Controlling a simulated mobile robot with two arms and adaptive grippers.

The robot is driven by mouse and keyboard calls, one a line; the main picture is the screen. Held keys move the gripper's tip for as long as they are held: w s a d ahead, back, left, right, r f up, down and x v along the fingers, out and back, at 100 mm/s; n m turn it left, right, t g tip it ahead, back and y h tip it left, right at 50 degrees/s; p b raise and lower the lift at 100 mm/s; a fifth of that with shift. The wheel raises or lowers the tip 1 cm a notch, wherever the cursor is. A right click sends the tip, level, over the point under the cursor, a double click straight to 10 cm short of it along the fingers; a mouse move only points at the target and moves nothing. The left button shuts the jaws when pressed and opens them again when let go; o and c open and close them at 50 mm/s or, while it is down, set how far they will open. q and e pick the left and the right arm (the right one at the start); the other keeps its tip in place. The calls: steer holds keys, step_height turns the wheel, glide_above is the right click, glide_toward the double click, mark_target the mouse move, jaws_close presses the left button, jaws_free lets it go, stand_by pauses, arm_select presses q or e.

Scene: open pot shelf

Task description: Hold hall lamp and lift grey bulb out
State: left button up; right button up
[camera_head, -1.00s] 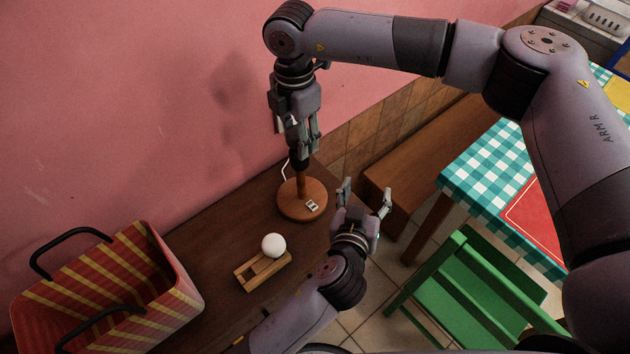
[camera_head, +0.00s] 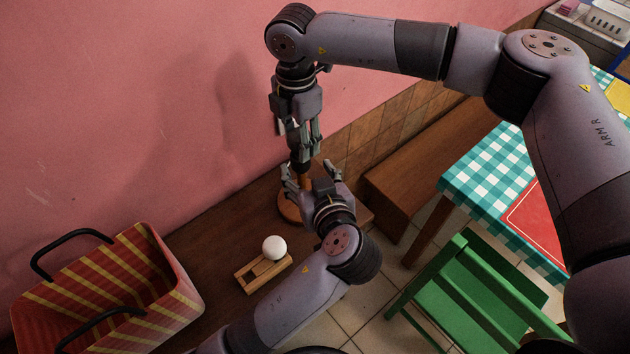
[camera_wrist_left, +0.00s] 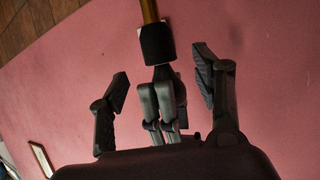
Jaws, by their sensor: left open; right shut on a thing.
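The hall lamp stands on the wooden bench, its round brown base (camera_head: 290,210) partly hidden behind my left gripper (camera_head: 309,174). Its black socket (camera_wrist_left: 157,43) and brown stem (camera_wrist_left: 149,10) show in the left wrist view. My left gripper is open, its fingers on either side of the lamp's upper part without visibly closing on it. My right gripper (camera_head: 298,150) comes down from above and is shut at the lamp's top, just above the socket. The grey bulb is hidden between its fingers.
A white bulb (camera_head: 274,247) rests on a small wooden holder (camera_head: 262,272) on the bench (camera_head: 215,245). A striped basket (camera_head: 185,305) with dark handles is at the left. The pink wall is close behind the lamp. A checked table (camera_head: 470,185) and green chair (camera_head: 470,290) stand right.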

arm_select(q)
glide_above(302, 182)
steer(key=w, duration=0.1)
step_height(302, 182, down, 3)
steer(key=shift+w+a+r, duration=0.1)
steer(key=shift+c, duration=0.2)
jaws_close()
stand_by(0.6)
stand_by(1.3)
arm_select(e)
steer(key=shift+r, duration=4)
arm_select(q)
jaws_free()
